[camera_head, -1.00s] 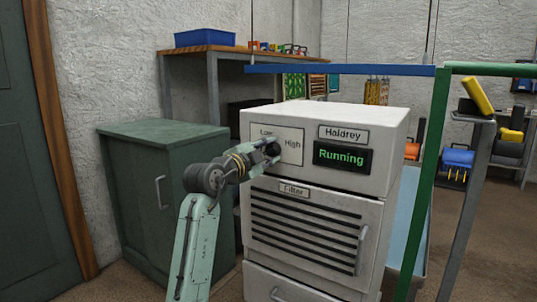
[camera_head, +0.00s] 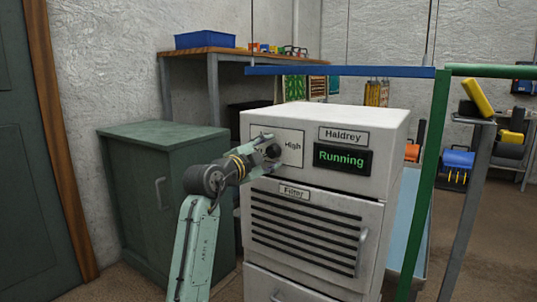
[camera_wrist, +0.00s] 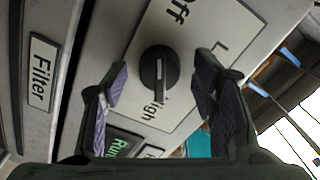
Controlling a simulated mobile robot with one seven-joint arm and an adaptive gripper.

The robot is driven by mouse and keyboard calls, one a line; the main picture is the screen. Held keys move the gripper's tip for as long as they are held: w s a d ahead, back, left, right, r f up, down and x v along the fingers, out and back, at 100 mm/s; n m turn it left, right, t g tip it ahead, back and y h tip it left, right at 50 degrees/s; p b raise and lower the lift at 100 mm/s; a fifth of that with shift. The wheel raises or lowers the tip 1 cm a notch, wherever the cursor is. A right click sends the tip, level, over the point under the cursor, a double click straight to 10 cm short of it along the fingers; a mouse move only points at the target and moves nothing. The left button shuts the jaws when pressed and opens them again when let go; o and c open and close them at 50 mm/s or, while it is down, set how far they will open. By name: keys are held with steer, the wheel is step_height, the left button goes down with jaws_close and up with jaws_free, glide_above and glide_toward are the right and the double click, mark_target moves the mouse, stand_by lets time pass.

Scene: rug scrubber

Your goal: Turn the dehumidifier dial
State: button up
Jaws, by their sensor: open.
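The dehumidifier (camera_head: 388,150) is a white cabinet with "Haldrey" and "Filter" labels. Its lit display (camera_head: 342,157) reads "Running" in green. The dial is a round black knob (camera_wrist: 160,72) on a pale plate, seen in the wrist view with "Off", "High" and a partly hidden "L..." label around it. A light pointer mark on the knob is aimed toward "High". My gripper (camera_head: 270,157) is at the dial plate (camera_head: 293,135) and hides the knob in the head view. In the wrist view my gripper (camera_wrist: 162,76) is open, its fingers either side of the knob with gaps visible.
A green cabinet (camera_head: 165,185) stands left of the dehumidifier. A workbench (camera_head: 208,52) with a blue bin (camera_head: 205,38) is behind.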

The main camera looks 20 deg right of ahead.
steer(key=shift+a, duration=0.1)
steer(key=v, duration=1.2)
